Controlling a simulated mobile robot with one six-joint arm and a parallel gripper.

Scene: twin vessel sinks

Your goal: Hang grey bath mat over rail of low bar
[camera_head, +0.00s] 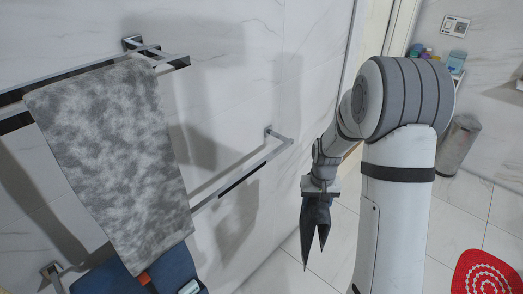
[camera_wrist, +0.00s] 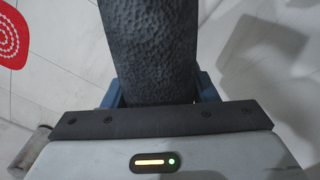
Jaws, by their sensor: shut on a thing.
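A dark grey textured mat hangs from my gripper (camera_head: 320,188). In the head view the bath mat (camera_head: 314,228) drapes down in two narrow tails, clear of the wall. In the wrist view the mat (camera_wrist: 152,45) runs up between the blue fingers of my gripper (camera_wrist: 160,92), which is shut on it. The low bar (camera_head: 240,170) is a chrome rail on the white marble wall, left of my gripper and apart from the mat. Its near part is hidden behind a hanging towel.
A mottled grey towel (camera_head: 115,150) hangs over the upper chrome rack (camera_head: 150,55). Blue cloth-like things (camera_head: 130,275) lie below it. A red mat with white dots (camera_head: 486,272) is on the tiled floor at right. A grey bin (camera_head: 459,145) stands behind my arm. The low bar's far stretch is bare.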

